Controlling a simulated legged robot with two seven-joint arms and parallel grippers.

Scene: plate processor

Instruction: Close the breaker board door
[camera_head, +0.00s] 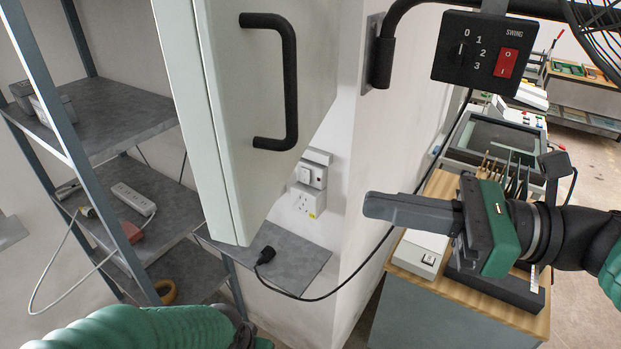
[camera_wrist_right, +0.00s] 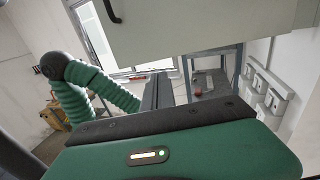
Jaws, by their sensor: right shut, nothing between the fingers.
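The breaker board door (camera_head: 260,100) is a pale grey-green panel with a black bar handle (camera_head: 288,80). It stands swung out from the wall, its narrow edge facing me. It also shows in the right wrist view (camera_wrist_right: 200,30) across the top, with its handle (camera_wrist_right: 113,12). My right gripper (camera_head: 385,207) is shut and empty, pointing left. In the head view it is to the right of and below the door, apart from it. My left arm's green sleeve crosses the bottom edge; its fingers are out of the picture. The breaker board's inside is not visible.
A grey metal shelf (camera_head: 110,100) stands at left with a power strip (camera_head: 133,199). A black switch box (camera_head: 483,53) hangs at upper right. A wooden-topped bench (camera_head: 530,325) with equipment lies below my right gripper.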

